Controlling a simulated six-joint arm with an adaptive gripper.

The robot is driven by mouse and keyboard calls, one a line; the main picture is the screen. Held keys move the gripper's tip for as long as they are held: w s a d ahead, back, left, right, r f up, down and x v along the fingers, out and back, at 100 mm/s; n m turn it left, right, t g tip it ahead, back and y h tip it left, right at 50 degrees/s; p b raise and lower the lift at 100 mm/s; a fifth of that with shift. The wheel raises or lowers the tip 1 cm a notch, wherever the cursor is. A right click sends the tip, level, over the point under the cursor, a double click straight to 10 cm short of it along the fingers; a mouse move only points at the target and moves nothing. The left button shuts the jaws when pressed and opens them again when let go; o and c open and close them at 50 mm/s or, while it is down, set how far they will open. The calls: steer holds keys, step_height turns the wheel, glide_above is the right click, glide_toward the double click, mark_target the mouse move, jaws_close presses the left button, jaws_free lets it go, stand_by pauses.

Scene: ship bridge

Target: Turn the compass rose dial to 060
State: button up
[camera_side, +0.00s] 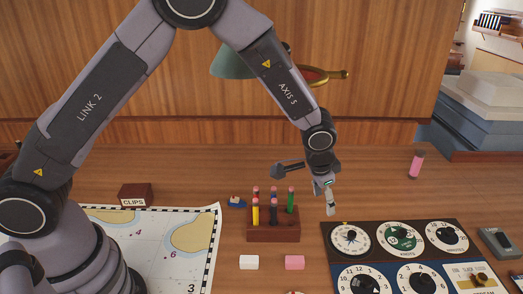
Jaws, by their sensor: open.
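The instrument panel (377,255) lies at the front right of the desk, with several round dials on it. Its top left dial (350,239) has a white face with a star-like rose and looks like the compass rose dial. Its exact heading is too small to read. My gripper (329,205) is open and empty, pointing down above the desk. In the picture it is just beyond the panel's back left corner, up and left of the rose dial, and apart from it.
A pencil rack (273,236) stands left of the panel, close to my gripper. White (249,262) and pink (294,262) blocks lie before it. A chart (160,250) covers the left, by a CLIPS box (135,194). A pink cylinder (416,165) stands behind the panel.

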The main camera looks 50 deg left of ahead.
steer(key=s+a+r+m+g+y, duration=0.1)
steer(key=s+a+r+m+g, duration=0.1)
steer(key=s+a+r+m, duration=0.3)
steer(key=s+a+r, duration=0.4)
steer(key=s+a, duration=0.2)
steer(key=s, duration=0.1)
steer(key=shift+s+r, duration=0.35)
steer(key=shift+r, duration=0.05)
steer(key=s+a+r+n+t, duration=0.2)
steer(key=s+a+r+n, duration=0.35)
steer(key=r, duration=0.45)
steer(key=s+a+r+n+t, duration=0.1)
steer(key=s+a+r+n, duration=0.1)
steer(key=s, duration=0.4)
steer(key=s+a+r+n+t+h, duration=0.1)
steer(key=s+a+r+n, duration=0.1)
steer(key=s, duration=0.4)
steer(key=shift+s+r+n, duration=0.15)
steer(key=shift+n, duration=0.3)
